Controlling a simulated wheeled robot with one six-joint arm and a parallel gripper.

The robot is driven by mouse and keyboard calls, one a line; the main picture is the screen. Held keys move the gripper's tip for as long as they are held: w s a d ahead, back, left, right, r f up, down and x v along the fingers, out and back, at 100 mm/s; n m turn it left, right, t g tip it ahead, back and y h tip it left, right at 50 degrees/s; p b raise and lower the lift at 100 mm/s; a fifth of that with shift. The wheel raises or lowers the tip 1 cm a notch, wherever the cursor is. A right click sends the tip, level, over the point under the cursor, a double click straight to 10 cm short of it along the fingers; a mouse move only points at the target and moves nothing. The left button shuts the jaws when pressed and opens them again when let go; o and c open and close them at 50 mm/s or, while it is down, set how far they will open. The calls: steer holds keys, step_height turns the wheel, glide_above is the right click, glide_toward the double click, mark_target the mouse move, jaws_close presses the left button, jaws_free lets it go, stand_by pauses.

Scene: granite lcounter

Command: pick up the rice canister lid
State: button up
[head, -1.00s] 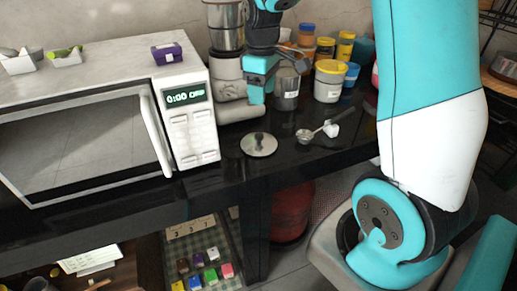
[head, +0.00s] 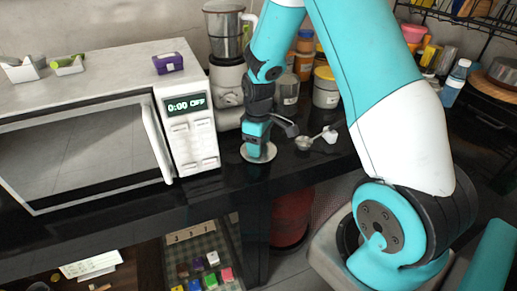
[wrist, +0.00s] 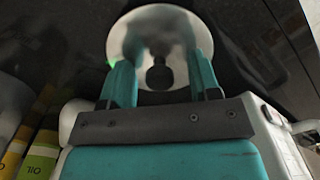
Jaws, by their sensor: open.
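The rice canister lid is a round, shiny metal disc (head: 259,157) lying on the dark counter, right of the microwave. In the wrist view the lid (wrist: 150,22) shows its dark knob (wrist: 159,74) near the middle. My gripper (head: 256,147) is directly over the lid and hides its knob in the head view. In the wrist view my gripper (wrist: 160,75) is open, with one teal finger on each side of the knob. I cannot tell whether the fingers touch the lid.
A white microwave (head: 187,130) stands close to the left of my gripper. A metal scoop (head: 304,143) with a small white piece (head: 330,134) lies to the right. A blender (head: 226,75) and several jars (head: 326,88) stand behind. The counter's front edge is close.

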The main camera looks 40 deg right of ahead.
steer(key=c, duration=1)
